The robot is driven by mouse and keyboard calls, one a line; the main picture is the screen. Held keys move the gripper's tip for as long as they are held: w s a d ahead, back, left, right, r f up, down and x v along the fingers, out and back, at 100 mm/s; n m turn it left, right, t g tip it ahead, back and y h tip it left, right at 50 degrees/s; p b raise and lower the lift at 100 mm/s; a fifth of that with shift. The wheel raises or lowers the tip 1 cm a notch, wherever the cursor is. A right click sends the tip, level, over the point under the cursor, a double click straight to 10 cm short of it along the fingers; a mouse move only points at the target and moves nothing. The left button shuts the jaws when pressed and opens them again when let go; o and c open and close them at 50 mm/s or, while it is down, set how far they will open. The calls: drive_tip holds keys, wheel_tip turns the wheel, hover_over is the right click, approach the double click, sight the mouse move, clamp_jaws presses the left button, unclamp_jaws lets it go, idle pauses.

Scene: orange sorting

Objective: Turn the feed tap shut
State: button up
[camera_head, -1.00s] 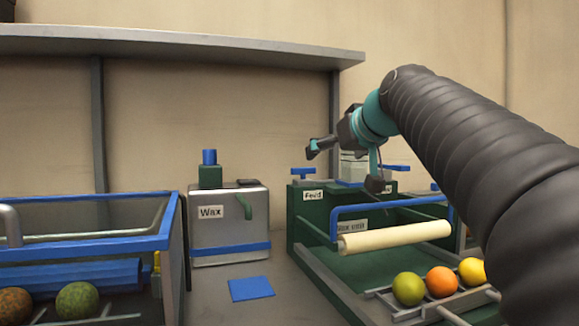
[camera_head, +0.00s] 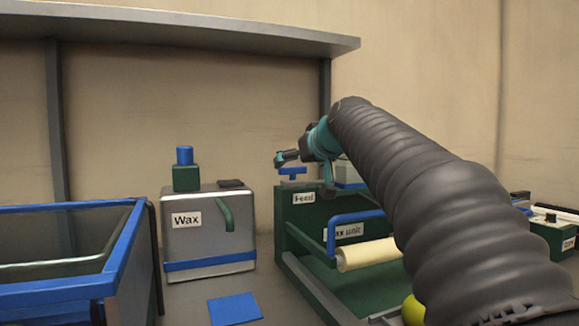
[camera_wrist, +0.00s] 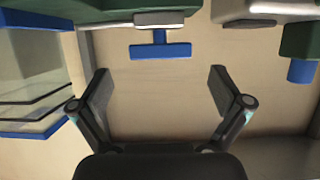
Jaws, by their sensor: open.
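The feed tap (camera_head: 292,171) is a blue T-shaped handle on top of the green wax unit (camera_head: 284,215), above a white "Feed" label (camera_head: 303,198). My gripper (camera_head: 286,157) is just above the tap in the head view and partly overlaps it there. In the wrist view, a blue T-shaped handle (camera_wrist: 160,50) shows beyond and between the fingertips of my open gripper (camera_wrist: 159,84), with a gap to both. Nothing is between the fingers. I cannot tell the exact distance from gripper to tap.
A silver "Wax" container (camera_head: 209,240) with a green-and-blue valve (camera_head: 185,170) stands to the left. A blue-rimmed tank (camera_head: 130,240) is further left. A cream roller (camera_head: 368,253) is at the front of the unit. A grey shelf (camera_head: 180,37) hangs above.

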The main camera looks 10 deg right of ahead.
sight(293, 175)
drive_tip(key=shift+x, duration=2.35)
drive_tip(key=shift+s, duration=0.1)
drive_tip(key=c, duration=1.2)
